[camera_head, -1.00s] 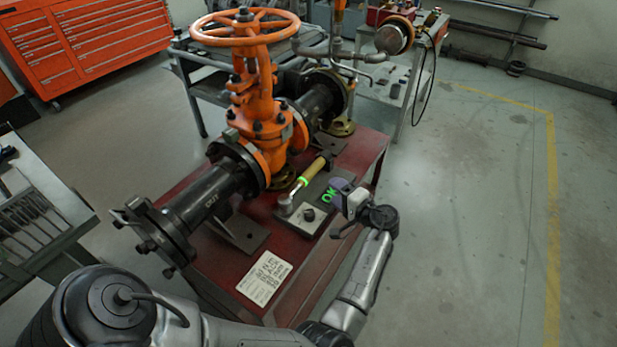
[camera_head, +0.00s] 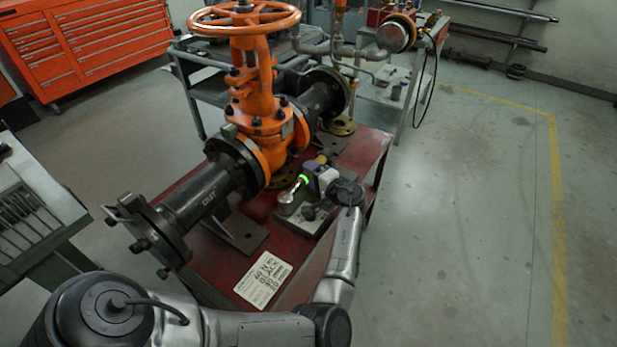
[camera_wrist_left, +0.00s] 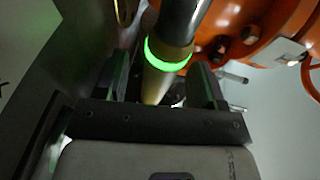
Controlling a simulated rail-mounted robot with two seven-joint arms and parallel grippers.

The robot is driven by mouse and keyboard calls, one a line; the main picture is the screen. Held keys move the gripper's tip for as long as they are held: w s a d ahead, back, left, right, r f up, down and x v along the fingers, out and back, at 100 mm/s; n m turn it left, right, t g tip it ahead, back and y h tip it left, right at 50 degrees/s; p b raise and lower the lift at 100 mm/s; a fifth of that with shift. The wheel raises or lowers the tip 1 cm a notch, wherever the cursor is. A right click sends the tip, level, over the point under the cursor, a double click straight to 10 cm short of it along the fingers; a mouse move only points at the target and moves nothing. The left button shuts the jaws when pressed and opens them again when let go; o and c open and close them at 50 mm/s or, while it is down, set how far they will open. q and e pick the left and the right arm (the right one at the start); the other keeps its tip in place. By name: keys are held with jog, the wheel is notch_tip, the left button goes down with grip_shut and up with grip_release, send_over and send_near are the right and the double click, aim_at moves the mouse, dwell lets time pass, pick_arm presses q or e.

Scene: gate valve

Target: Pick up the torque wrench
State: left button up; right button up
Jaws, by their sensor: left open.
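The torque wrench (camera_head: 287,199) lies on the tester block on the red cart, with its silver head toward me and its tan handle away. A green ring glows on its shaft. My left gripper (camera_head: 314,175) is at the wrench beside the ring and covers part of the handle. In the left wrist view, the wrench (camera_wrist_left: 182,22) with its lit ring runs between the two dark fingers of the open gripper (camera_wrist_left: 162,78). Gaps show beside the shaft, and I cannot tell if either finger touches it. My right gripper is out of view.
The orange gate valve (camera_head: 258,110) with its handwheel and black pipe (camera_head: 205,197) stands close left of the wrench. A white printed card (camera_head: 263,279) lies on the red cart (camera_head: 215,268). The floor to the right is clear.

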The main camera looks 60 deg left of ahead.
pick_arm(q)
jog(key=shift+a, duration=0.3)
grip_shut()
dwell(0.5)
jog(key=shift+r, duration=0.1)
